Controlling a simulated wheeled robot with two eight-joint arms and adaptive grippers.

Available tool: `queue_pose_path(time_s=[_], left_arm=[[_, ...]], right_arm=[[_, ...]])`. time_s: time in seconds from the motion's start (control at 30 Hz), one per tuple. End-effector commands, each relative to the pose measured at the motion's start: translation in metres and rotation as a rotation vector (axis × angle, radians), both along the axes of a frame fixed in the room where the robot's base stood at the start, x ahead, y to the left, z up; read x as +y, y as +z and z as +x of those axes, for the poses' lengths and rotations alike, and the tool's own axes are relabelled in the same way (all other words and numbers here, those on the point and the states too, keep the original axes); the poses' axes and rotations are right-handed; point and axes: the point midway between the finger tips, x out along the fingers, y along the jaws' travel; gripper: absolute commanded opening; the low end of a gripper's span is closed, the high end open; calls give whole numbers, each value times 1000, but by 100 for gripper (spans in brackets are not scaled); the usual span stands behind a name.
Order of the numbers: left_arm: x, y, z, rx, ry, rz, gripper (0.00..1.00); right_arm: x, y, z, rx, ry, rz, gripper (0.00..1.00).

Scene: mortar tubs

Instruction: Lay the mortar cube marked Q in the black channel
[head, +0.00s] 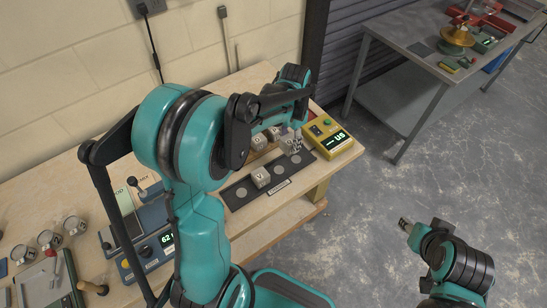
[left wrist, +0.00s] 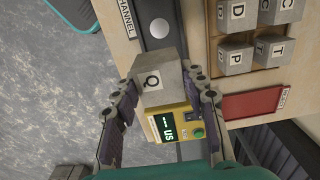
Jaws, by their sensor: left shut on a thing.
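The mortar cube marked Q (left wrist: 153,80) is a grey block with a white letter label. My left gripper (left wrist: 162,92) is shut on it, one finger on each side, in the left wrist view. The black channel (left wrist: 152,10) is a dark strip with a pale round spot, seen just beyond the held cube. My left gripper (head: 293,146) is near the channel's right end. My right gripper (head: 404,223) hangs over the floor, its fingers too small to judge.
Several lettered cubes, including D (left wrist: 237,13) and P (left wrist: 235,58), stand in a wooden tray beside the channel. A yellow device (head: 332,141) with a display stands at the channel's right end. A red pad (left wrist: 252,104) lies near the tray. A blue-grey device (head: 150,240) stands left.

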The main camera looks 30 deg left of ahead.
Motion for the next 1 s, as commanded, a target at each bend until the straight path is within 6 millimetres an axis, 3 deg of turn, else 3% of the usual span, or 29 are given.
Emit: queue_pose_path(time_s=[0.03, 0.13, 0.23, 0.33, 0.47, 0.8, 1.0], left_arm=[[-23, 1, -7, 0, -11, 0, 4], [-57, 2, -19, 0, -8, 1, 4], [-80, 2, -29, 0, -5, 1, 4], [-88, -1, -34, 0, -1, 1, 4], [-70, -15, -34, 0, 7, 1, 4], [6, -61, -28, 0, 5, 1, 4], [22, -70, -27, 0, 2, 1, 4]], right_arm=[[0, 1, 0, 0, 0, 0, 40], [0, 2, 0, 0, 0, 0, 40], [0, 2, 0, 0, 0, 0, 40], [0, 1, 0, 0, 0, 0, 40], [0, -5, 0, 0, 0, 0, 40], [0, -25, 0, 0, 0, 0, 40], [0, -28, 0, 0, 0, 0, 40]])
